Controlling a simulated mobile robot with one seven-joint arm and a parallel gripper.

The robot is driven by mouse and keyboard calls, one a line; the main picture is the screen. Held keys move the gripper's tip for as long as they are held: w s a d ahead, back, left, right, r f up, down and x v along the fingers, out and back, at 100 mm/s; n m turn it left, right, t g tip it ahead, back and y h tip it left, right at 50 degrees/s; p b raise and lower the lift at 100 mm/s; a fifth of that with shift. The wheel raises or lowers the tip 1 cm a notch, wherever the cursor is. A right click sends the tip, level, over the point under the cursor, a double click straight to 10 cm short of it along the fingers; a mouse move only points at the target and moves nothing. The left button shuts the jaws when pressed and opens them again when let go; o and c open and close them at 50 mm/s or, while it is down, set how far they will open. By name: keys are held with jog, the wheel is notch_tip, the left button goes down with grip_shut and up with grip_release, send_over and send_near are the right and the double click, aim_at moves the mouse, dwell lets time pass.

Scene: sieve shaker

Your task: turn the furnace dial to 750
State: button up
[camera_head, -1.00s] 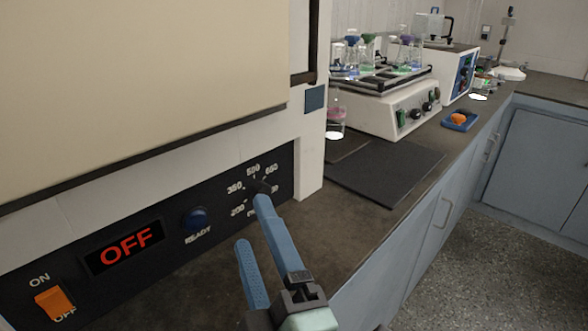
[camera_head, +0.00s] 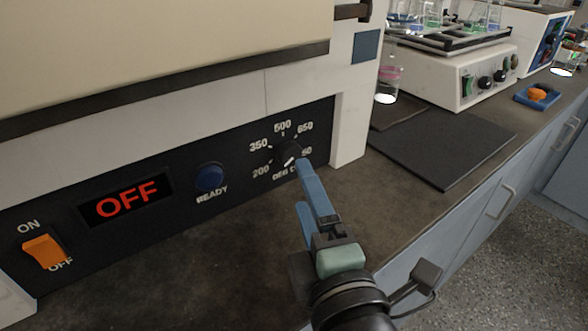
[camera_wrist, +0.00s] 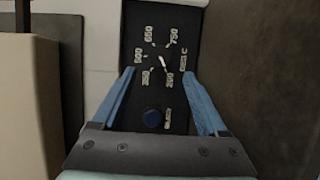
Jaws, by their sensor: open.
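The furnace dial (camera_head: 288,152) is a small black knob with a white pointer mark on the black front panel, ringed by 200, 350, 500, 650 and a partly covered 750. It also shows in the wrist view (camera_wrist: 163,62), where the mark slants toward the 200 side. My gripper (camera_head: 302,184) has its blue fingers in front of the panel, the upper tip overlapping the dial's lower right in the head view. In the wrist view my gripper (camera_wrist: 160,72) is open, its fingers on either side of the dial with gaps. I cannot tell the depth left to the dial.
The panel also has a blue READY button (camera_head: 209,178), a red OFF display (camera_head: 127,199) and an orange power switch (camera_head: 44,251). A dark mat (camera_head: 440,148) lies right of the furnace, near a shaker (camera_head: 465,75) and a blue tray (camera_head: 535,98). The counter before the panel is bare.

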aim_at(291, 158)
jog(key=x, duration=0.7)
jog(key=shift+w, duration=0.15)
jog(key=shift+c, duration=0.3)
grip_shut()
